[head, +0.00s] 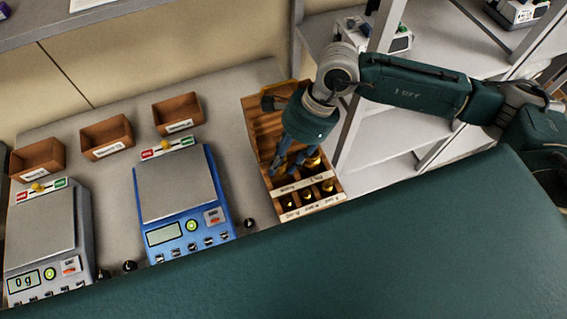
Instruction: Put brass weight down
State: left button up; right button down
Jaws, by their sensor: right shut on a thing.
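A wooden weight box (258,122) with labelled slots stands right of the scales and holds several brass weights (307,197). My right gripper (287,168) points down over the middle of this box, its fingers low among the slots. It is shut on a brass weight, which the fingers largely hide. I cannot tell whether that weight touches the box floor. My left gripper is not in view.
A blue scale (178,185) stands left of the box, and a grey scale (42,233) reading 0 g stands at far left. Three small brown bins (107,136) line the back. A shelf unit (385,145) stands at right. My green body covers the front.

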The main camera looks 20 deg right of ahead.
aim_at(284, 168)
notch_tip(284, 168, down, 3)
jog(key=shift+f+p, duration=0.1)
jog(key=shift+p, duration=0.25)
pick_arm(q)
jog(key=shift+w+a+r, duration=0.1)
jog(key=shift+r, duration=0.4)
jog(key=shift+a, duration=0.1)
pick_arm(e)
jog(key=shift+f+b, duration=0.25)
jog(key=shift+b, duration=0.05)
jog(key=c, duration=1.5)
grip_release()
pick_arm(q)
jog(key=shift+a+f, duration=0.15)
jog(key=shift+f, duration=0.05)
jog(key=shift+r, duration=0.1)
pick_arm(e)
jog(key=shift+r, duration=0.1)
